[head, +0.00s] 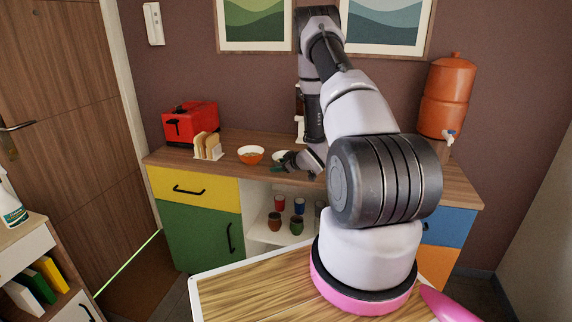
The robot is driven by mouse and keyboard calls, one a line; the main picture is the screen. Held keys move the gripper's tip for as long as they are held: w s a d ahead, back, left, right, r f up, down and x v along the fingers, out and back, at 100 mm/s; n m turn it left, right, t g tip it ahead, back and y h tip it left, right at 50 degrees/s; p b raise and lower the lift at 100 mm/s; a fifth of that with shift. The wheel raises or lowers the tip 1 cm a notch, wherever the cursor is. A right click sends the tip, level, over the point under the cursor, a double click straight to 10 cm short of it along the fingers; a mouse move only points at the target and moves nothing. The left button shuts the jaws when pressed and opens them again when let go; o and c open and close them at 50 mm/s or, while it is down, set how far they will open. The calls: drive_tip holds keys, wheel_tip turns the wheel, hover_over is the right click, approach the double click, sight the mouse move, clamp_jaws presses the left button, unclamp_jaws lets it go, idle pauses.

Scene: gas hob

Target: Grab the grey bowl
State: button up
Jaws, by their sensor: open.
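A pale bowl, which looks like the grey bowl (280,155), stands on the wooden counter, right of the orange bowl. My arm reaches over the counter from the right. My gripper (281,165) is open, low over the counter at the near side of the pale bowl, and covers part of it. It is too small in the picture to tell whether the fingers touch the bowl or stand around its rim.
An orange bowl (251,155) stands close on the left. Further left are a toast rack (208,147) and a red toaster (191,123). An orange water dispenser (446,98) stands at the right end. Several cups sit on the open shelf (262,233) below.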

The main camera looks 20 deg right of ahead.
drive_tip(key=shift+w+f, duration=0.1)
drive_tip(key=shift+w, duration=0.1)
clamp_jaws()
